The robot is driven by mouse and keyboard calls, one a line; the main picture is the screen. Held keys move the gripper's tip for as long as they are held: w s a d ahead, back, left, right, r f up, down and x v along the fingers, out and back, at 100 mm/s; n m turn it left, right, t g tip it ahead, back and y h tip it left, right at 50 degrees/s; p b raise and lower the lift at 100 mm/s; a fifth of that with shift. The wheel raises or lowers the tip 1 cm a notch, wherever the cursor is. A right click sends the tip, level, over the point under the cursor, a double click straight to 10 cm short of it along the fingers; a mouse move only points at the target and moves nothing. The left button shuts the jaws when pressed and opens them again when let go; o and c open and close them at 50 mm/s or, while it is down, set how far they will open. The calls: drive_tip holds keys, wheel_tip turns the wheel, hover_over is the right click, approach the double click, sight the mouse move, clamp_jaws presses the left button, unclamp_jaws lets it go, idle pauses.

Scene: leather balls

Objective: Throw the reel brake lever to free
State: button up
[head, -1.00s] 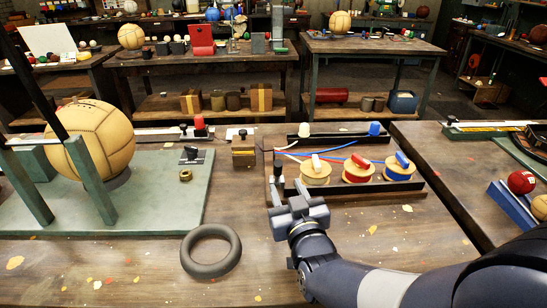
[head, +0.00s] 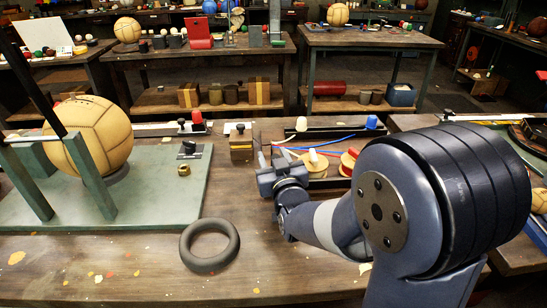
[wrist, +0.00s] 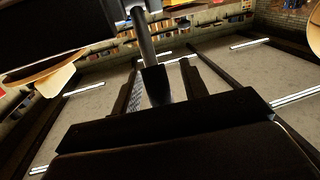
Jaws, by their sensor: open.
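My gripper (head: 267,162) is open at the left end of the reel rack (head: 340,132). In the wrist view, a grey metal rod with a black end (wrist: 157,86), which looks like the brake lever, stands between my open fingers. I cannot tell whether they touch it. In the head view the lever is hard to make out behind my gripper. A tan reel with a white handle (head: 314,156) shows right of my gripper. A second reel (head: 348,161) is partly hidden by my arm, and the blue-handled reel is hidden.
A grey ring (head: 210,247) lies on the bench in front. A wood block (head: 241,143) stands just left of my gripper.

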drive_tip(key=shift+c, duration=0.2)
clamp_jaws()
drive_tip(key=shift+a, duration=0.1)
idle(0.4)
